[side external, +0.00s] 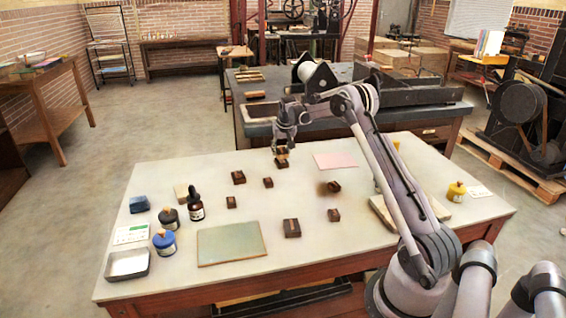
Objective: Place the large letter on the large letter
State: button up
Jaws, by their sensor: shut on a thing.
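My gripper (282,150) is at the back middle of the white table, pointing down. It is shut on a dark brown letter block (282,162); the fingers cover its upper part, and I cannot tell whether it touches the table. Other larger brown letter blocks are at the left (238,177), at the front middle (291,228) and at the right (334,187). Smaller letter blocks lie near the middle (268,182), at the left (231,202) and at the right front (334,215). The letters on them are too small to read.
A green mat (232,244), a metal tray (128,264), ink bottles (164,242) and a dropper bottle (196,206) occupy the left side of the table. A pink sheet (335,160) lies right of my gripper. A yellow bottle (456,191) stands far right.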

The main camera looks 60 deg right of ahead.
jog(key=shift+f, duration=0.95)
jog(key=shift+f, duration=0.1)
jog(key=o, duration=1.1)
